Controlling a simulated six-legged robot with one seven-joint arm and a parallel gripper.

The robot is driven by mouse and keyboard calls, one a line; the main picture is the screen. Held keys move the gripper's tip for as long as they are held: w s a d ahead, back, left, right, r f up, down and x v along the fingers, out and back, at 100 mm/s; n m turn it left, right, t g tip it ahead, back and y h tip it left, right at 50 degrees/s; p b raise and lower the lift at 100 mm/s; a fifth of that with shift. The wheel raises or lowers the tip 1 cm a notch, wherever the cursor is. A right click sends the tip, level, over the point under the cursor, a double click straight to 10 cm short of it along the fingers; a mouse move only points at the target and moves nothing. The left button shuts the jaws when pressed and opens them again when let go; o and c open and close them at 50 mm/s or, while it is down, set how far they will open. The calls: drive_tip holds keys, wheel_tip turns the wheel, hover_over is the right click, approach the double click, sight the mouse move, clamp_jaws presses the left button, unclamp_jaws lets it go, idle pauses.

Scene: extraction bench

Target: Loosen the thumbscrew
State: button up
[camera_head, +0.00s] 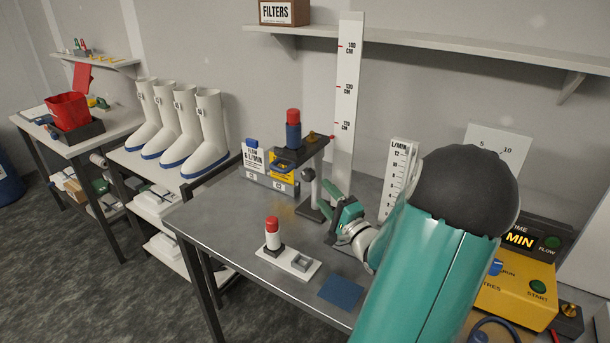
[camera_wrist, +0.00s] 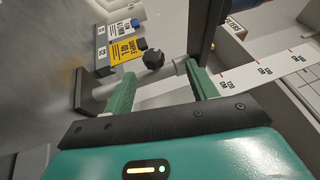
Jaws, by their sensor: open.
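The thumbscrew is a small black knob (camera_head: 309,175) on the side of an upright grey post (camera_head: 315,190). In the wrist view the knob (camera_wrist: 153,60) shows between my fingers, a little beyond their tips. The post stands on a dark base (camera_wrist: 86,92) and carries a dark platform (camera_head: 300,151) at its top. My gripper (camera_head: 333,196) is at the right of the post, close to the knob. In the wrist view my gripper (camera_wrist: 161,68) has its two green fingers apart with nothing between the pads. I see no contact with the knob.
A blue cylinder with a red top (camera_head: 293,132) stands on the platform. Flow cards (camera_head: 270,178) stand behind the post. A red-and-white cylinder (camera_head: 272,234) in a white holder (camera_head: 300,266) and a blue pad (camera_head: 341,291) lie in front. A height scale (camera_head: 346,90) rises behind. The bench's left part is clear.

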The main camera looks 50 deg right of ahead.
sight(308, 175)
drive_tip(key=shift+m+t, duration=0.6)
drive_tip(key=w+d, duration=0.1)
drive_tip(key=w, duration=0.2)
drive_tip(key=w+d, duration=0.2)
drive_tip(key=w, duration=0.1)
drive_tip(key=w+d, duration=0.1)
drive_tip(key=w, duration=0.2)
drive_tip(key=shift+w+d+r, duration=0.15)
drive_tip(key=shift+d+r, duration=0.1)
drive_tip(key=shift+d, duration=0.05)
drive_tip(key=shift+w+d+r, duration=0.1)
drive_tip(key=shift+w, duration=0.25)
drive_tip(key=c, duration=1)
